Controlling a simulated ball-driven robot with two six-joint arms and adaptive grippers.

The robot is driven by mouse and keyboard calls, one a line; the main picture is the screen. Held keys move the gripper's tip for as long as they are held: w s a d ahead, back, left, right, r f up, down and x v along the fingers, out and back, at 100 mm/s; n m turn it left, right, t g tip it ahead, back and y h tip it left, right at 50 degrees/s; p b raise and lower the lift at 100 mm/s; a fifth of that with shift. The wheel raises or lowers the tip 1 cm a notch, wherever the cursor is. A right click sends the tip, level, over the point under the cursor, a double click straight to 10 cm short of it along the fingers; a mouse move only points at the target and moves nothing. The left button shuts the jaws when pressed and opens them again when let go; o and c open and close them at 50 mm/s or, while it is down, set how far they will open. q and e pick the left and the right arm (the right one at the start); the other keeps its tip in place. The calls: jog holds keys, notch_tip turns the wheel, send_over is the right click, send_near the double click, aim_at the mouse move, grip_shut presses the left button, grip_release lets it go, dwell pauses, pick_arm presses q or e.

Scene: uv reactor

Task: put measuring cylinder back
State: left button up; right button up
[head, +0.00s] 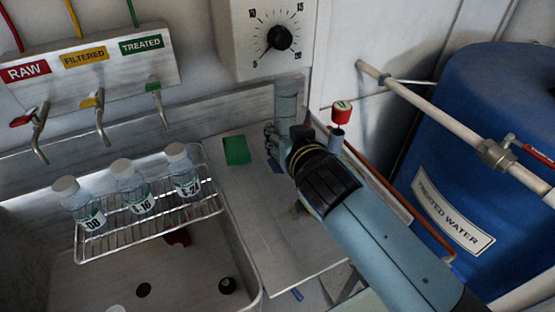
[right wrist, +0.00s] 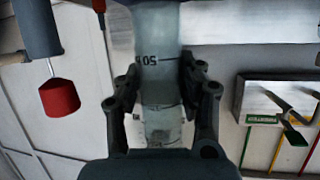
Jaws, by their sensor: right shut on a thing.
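The measuring cylinder (head: 287,98) is clear, grey-tinted and upright, near the back right corner of the counter beside the sink. My right gripper (head: 273,146) is shut around its body; the gripper and wrist cover much of its lower part. In the right wrist view the cylinder (right wrist: 158,65) shows dark graduation marks and a "50" between the two fingers of the gripper (right wrist: 160,92). Whether its base touches the counter is hidden. My left gripper is not in view.
A green block (head: 236,150) lies left of the cylinder. A wire rack (head: 150,222) with several capped bottles spans the sink (head: 115,285). A red-topped item (head: 341,113) stands close right. A white pipe (head: 430,108) and blue tank (head: 490,100) are further right. The front counter (head: 280,235) is mostly clear.

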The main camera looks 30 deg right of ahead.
jog(key=shift+w+a+f+b, duration=0.35)
jog(key=shift+w+f, duration=0.2)
jog(key=shift+w, duration=0.2)
jog(key=shift+f, duration=0.2)
jog(key=shift+f+b, duration=1.8)
jog(key=shift+f, duration=0.15)
jog(key=o, duration=1.2)
jog(key=shift+r, duration=0.1)
